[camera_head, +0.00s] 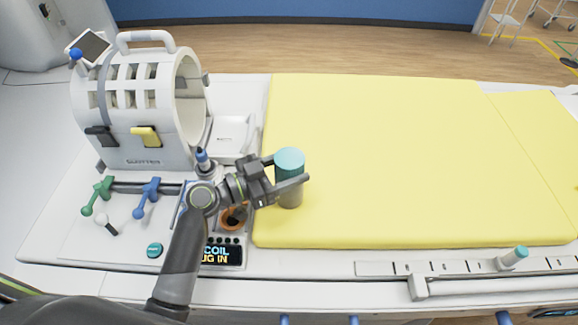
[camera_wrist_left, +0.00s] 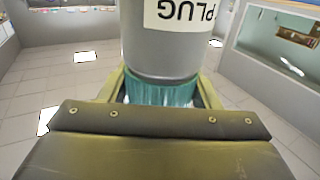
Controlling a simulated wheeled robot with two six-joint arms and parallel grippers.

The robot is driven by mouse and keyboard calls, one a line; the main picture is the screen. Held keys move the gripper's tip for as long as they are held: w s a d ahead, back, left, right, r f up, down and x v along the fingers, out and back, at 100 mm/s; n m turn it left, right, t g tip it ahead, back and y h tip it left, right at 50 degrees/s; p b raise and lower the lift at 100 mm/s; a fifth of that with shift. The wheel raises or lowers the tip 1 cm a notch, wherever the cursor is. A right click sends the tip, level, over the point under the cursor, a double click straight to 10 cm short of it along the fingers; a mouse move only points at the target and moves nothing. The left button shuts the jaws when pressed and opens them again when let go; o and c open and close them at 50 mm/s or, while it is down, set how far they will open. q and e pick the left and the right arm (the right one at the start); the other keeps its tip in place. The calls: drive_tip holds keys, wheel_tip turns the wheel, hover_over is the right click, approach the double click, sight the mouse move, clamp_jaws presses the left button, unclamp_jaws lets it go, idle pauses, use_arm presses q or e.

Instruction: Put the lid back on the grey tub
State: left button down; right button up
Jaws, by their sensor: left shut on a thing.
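The grey tub (camera_head: 290,196) stands upright at the left edge of the yellow pad. The teal lid (camera_head: 289,158) is at its top. My left gripper (camera_head: 290,177) reaches in from the left, with one finger on each side near the top of the tub. In the left wrist view the grey tub (camera_wrist_left: 165,55) has a white label reading "PLUG" upside down. The ribbed teal lid (camera_wrist_left: 162,92) sits between the two fingers and meets the tub's grey rim with no clear gap. I cannot tell whether it is fully seated. My right gripper is not in view.
A white ring-shaped scanner model (camera_head: 140,100) stands at the back left. Green (camera_head: 97,195) and blue (camera_head: 146,198) levers are in front of it. The yellow pad (camera_head: 400,150) is otherwise clear.

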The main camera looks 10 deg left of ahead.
use_arm(q)
drive_tip(key=shift+b, duration=0.3)
drive_tip(key=c, duration=0.5)
unclamp_jaws()
drive_tip(key=shift+r+p, duration=0.1)
drive_tip(key=shift+p, duration=0.25)
drive_tip(key=shift+b+v, duration=2.9)
drive_tip(key=shift+v, duration=3.1)
drive_tip(key=shift+s, duration=0.1)
